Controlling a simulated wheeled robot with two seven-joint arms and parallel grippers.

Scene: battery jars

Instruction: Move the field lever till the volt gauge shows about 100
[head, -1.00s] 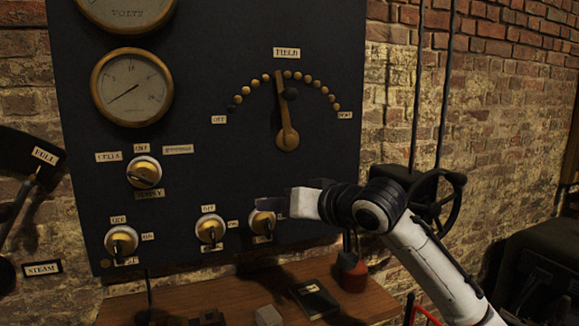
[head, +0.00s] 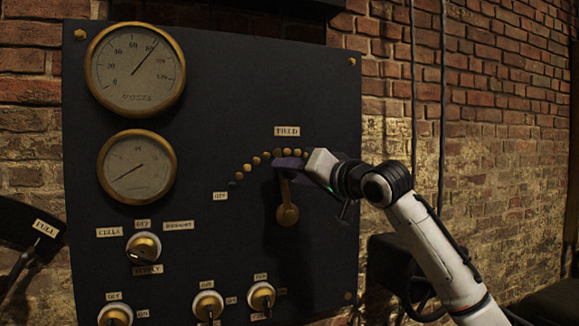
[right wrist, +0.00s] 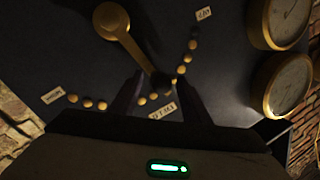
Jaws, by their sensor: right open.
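The brass field lever (head: 287,213) is on the dark panel and points up at the arc of brass studs, its upper end hidden by my right gripper in the head view. In the right wrist view the lever (right wrist: 125,38) reaches down from its round hub, and its dark knob end lies between the spread fingers. My right gripper (head: 289,165) is open around the lever's end; contact cannot be told. The volt gauge (head: 135,70) is at the panel's upper left, its needle close to the 80 mark. My left gripper is not in view.
A second round gauge (head: 137,165) sits below the volt gauge. Several rotary switches, one marked CELLS (head: 143,247), line the lower panel. A steam lever (head: 30,245) is at the far left. The brick wall (head: 480,110) is behind.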

